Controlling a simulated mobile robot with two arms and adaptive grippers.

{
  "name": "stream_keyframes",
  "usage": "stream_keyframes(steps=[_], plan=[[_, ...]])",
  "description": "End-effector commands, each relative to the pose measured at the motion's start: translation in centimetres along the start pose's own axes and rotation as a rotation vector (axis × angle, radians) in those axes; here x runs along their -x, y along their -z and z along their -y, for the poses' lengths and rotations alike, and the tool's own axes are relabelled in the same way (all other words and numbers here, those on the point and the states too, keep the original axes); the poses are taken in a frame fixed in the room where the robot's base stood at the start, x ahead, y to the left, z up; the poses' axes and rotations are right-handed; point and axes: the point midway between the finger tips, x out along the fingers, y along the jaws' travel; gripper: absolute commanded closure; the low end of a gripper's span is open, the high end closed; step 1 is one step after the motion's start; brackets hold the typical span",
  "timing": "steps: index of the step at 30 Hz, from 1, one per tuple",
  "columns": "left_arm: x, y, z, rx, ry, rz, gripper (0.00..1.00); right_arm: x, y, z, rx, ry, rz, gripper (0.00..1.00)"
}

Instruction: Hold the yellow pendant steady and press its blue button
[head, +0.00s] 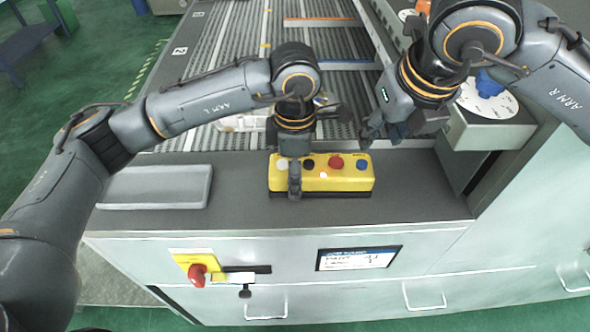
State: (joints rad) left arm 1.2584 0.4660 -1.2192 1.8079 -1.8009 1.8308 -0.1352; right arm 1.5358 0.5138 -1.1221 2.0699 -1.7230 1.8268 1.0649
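The yellow pendant (348,184) lies on the grey ledge in the middle of the head view. Its top has a white, a black and a red button, and the blue button (361,165) at its right end. My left gripper (295,180) points down over the pendant's left part. One finger shows against its front side; the other is hidden, so I cannot tell whether it is clamped. My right gripper (382,140) is above and behind the pendant's right end, apart from the blue button. Its fingertips look spread, with nothing between them.
A grey tray (155,187) lies on the ledge at the left. A slatted conveyor (220,60) with castings runs behind. A box with a white dial (487,102) and blue knob stands at the right, near my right arm. A red knob (197,272) is on the front panel.

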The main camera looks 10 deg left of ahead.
Motion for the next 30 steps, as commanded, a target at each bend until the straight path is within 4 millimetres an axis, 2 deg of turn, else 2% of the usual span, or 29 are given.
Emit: stream_keyframes(steps=[1,3,4,9,30], plan=[[-0.01,0.00,-0.01,0.001,0.000,0.000,0.65,0.00,0.00,0.01,0.000,0.000,0.000,0.62],[-0.01,0.00,-0.01,0.001,0.000,0.000,0.79,0.00,0.00,0.00,0.000,0.000,0.000,0.62],[-0.01,0.00,-0.01,0.001,0.000,0.000,0.83,0.00,0.00,0.00,0.000,0.000,0.000,0.64],[-0.02,0.00,-0.01,0.001,0.000,0.000,0.83,-0.01,0.00,0.00,0.000,0.000,0.000,0.99],[-0.01,0.00,-0.02,0.001,0.000,0.000,0.83,-0.01,0.00,0.00,0.000,0.000,0.000,1.00]])
